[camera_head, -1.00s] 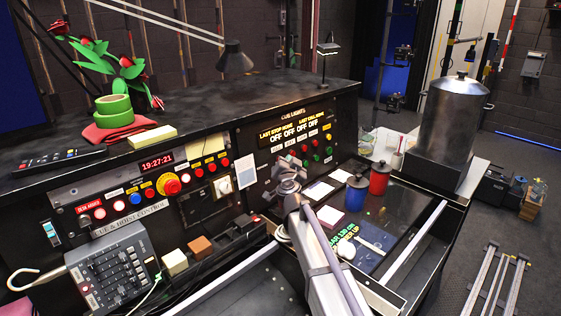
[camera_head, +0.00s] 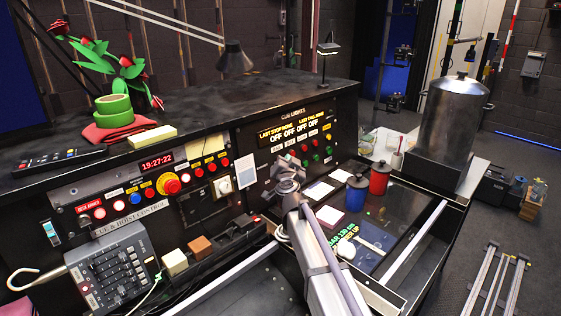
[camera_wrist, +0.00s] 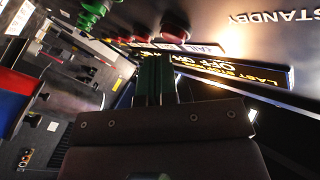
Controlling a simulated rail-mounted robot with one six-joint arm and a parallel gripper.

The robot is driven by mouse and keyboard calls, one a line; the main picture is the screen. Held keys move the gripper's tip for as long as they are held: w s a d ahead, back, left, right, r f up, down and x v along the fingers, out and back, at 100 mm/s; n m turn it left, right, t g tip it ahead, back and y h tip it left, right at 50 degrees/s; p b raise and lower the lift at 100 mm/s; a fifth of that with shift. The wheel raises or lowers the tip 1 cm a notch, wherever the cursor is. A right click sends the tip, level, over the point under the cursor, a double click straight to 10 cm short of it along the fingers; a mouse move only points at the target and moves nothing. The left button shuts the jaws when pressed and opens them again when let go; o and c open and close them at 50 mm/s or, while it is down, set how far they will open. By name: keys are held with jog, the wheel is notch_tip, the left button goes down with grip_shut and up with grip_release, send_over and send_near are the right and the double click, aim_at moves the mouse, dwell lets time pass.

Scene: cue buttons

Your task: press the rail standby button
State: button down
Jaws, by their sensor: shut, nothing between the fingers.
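The black cue lights panel (camera_head: 345,112) has lit displays reading OFF above rows of small red and green buttons. My gripper (camera_head: 291,162) is in front of its lower left part and hides some of the buttons there. In the wrist view the closed fingers (camera_wrist: 156,62) point toward the panel, with nothing held. A large red button (camera_wrist: 175,27) shows just beyond the fingertips, close to a lit RAIL label (camera_wrist: 205,48). The word STANDBY (camera_wrist: 275,17) appears upside down at the top right. Whether the fingertips touch a button cannot be told.
Left of the panel is the cue and hoist control strip with a big red stop knob (camera_head: 169,184). A white card (camera_head: 245,172) stands near my gripper. Blue (camera_head: 357,192) and red (camera_head: 379,178) canisters stand to the right on the desk.

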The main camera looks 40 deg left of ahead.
jog(key=shift+a, duration=0.2)
jog(key=shift+a+f, duration=0.1)
jog(key=shift+a, duration=0.3)
dwell(0.6)
jog(key=shift+d, duration=0.8)
jog(key=d, duration=0.3)
jog(key=d+r, duration=0.1)
jog(key=d, duration=0.1)
jog(key=shift+s+p, duration=0.2)
jog(key=shift+p, duration=0.2)
dwell(0.4)
